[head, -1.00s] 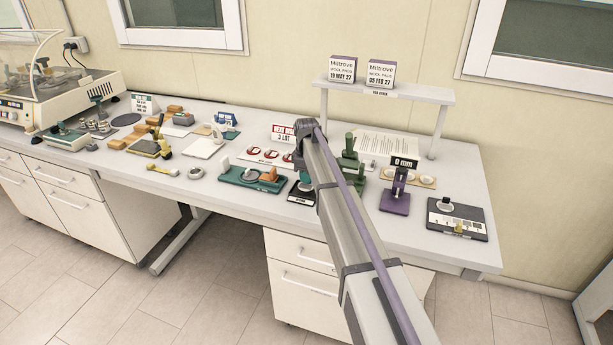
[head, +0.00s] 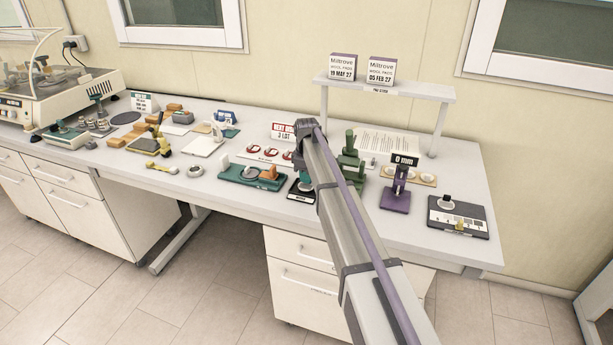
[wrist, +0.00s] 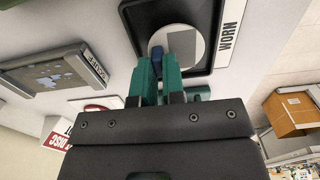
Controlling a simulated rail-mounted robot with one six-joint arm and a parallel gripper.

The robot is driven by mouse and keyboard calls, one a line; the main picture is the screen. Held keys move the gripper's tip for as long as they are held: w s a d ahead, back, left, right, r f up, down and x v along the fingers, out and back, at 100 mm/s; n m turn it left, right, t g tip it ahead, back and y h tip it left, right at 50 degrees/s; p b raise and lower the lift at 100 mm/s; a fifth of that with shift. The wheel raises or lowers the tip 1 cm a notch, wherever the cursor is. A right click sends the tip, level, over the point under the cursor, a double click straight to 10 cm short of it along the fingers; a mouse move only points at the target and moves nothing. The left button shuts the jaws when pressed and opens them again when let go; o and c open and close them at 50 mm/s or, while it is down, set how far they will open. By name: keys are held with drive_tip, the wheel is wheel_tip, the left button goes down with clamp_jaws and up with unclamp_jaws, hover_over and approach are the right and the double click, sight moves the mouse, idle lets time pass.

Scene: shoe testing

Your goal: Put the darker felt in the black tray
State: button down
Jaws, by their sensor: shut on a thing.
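My gripper (wrist: 160,72) has green fingers and is shut on a small dark blue knob (wrist: 156,56). The knob stands at the edge of a pale round felt disc (wrist: 185,35) with a darker grey square on it. In the wrist view the disc lies within the outline of the black tray (wrist: 134,28), labelled WORN; I cannot tell whether it touches the tray floor.
A teal fixture (head: 240,177) stands just left of the tray. A purple stand (head: 397,198) and a dark board (head: 458,226) are to the right. A card with red-ringed discs (head: 268,153) lies behind. Bare bench lies in front of the purple stand.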

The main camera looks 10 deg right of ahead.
drive_tip(key=shift+f+b, duration=0.55)
drive_tip(key=shift+f, duration=0.1)
drive_tip(key=c, duration=1.1)
unclamp_jaws()
drive_tip(key=shift+r, duration=0.1)
wheel_tip(320, 180, up, 11)
drive_tip(key=p, duration=1.1)
